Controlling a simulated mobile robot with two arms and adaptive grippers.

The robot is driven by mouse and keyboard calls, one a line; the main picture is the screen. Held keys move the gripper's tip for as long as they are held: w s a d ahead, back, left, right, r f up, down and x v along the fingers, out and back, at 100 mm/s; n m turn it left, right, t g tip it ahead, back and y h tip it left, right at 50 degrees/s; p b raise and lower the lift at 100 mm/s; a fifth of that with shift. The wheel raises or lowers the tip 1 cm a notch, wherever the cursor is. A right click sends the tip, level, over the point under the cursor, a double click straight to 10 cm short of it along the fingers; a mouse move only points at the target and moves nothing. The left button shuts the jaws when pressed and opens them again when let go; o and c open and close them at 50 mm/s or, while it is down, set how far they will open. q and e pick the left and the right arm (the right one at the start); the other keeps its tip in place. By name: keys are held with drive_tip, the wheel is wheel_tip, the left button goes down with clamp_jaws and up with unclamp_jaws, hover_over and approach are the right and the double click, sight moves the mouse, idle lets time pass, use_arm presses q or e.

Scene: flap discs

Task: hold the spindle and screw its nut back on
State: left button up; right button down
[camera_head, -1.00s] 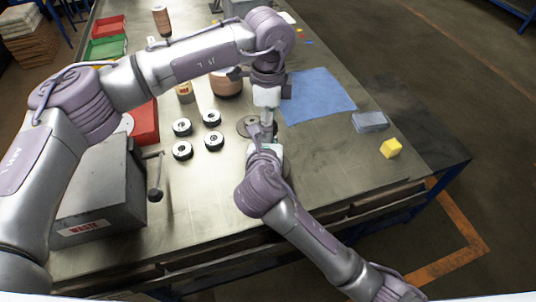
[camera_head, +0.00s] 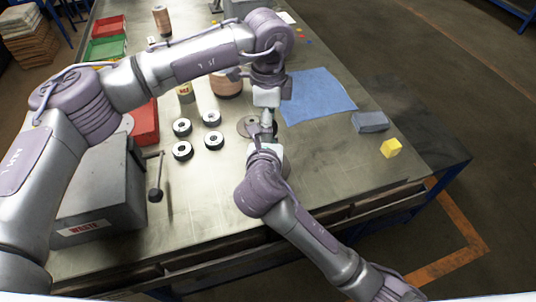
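The spindle (camera_head: 266,116) stands on a round grey base (camera_head: 247,127) near the middle of the table, mostly hidden by my two grippers. My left gripper (camera_head: 267,108) reaches in from above and points down at the top of the spindle. My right gripper (camera_head: 262,138) comes in from the front and points at the spindle's lower part. Both sets of fingers are too small and covered to show whether they are open or shut. I cannot make out the nut.
Several black-and-white discs (camera_head: 182,150) lie left of the spindle. A grey waste box (camera_head: 105,190) with a lever stands at front left. The front middle of the table is clear.

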use_arm(q)
drive_tip(key=shift+r, duration=4)
drive_tip(key=shift+c, duration=0.5)
drive_tip(key=shift+f, duration=0.1)
drive_tip(key=shift+f, duration=3.9)
drive_tip(key=shift+c, duration=0.2)
drive_tip(key=c, duration=1.1)
drive_tip(key=o, duration=1.2)
drive_tip(key=shift+o, duration=0.2)
